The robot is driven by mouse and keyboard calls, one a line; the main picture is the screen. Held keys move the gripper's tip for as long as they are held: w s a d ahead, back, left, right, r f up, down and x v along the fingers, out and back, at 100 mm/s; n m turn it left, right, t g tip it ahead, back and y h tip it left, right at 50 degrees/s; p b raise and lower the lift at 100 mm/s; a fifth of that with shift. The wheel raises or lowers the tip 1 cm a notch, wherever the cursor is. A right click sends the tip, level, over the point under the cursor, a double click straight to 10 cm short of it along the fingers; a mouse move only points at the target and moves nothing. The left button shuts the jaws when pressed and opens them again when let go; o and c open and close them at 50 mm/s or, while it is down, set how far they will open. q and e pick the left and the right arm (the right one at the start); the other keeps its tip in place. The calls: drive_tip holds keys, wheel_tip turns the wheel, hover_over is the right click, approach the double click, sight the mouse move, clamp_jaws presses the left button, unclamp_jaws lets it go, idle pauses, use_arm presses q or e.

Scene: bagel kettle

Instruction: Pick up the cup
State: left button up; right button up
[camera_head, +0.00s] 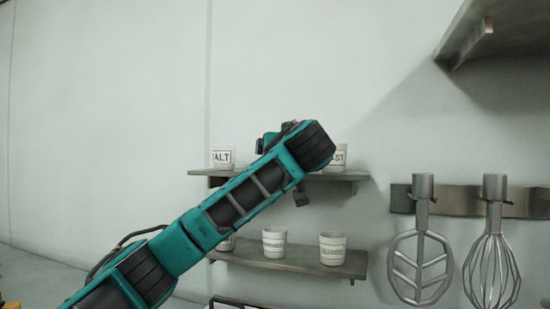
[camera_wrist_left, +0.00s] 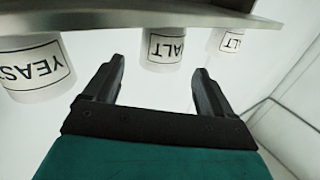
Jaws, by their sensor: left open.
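White cups with black-lettered labels stand on the upper shelf (camera_head: 345,176). A cup ending in "ALT" (camera_head: 223,157) shows at its left and a cup ending in "AST" (camera_head: 340,156) at its right, partly behind my left arm. The left wrist view is upside down and shows a YEAST cup (camera_wrist_left: 35,70), a middle cup ending in "ALT" (camera_wrist_left: 166,50) and a third cup (camera_wrist_left: 231,41). My left gripper (camera_wrist_left: 158,85) is open and empty, its fingers pointing towards the middle cup, apparently short of it. In the head view my arm hides this gripper. My right gripper is not in view.
A lower shelf (camera_head: 300,260) holds white cups, including a middle one (camera_head: 275,242) and a right one (camera_head: 333,248). A paddle (camera_head: 420,265) and a whisk (camera_head: 492,260) hang on a rail at right. Another shelf (camera_head: 500,30) juts out at upper right.

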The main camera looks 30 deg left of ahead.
use_arm(q)
drive_tip(key=x, duration=0.2)
drive_tip(key=p+x, duration=0.1)
drive_tip(key=x, duration=0.2)
drive_tip(key=shift+w+a+f, duration=0.2)
drive_tip(key=shift+a+f, duration=0.05)
drive_tip(key=shift+c, duration=0.2)
drive_tip(key=c, duration=1)
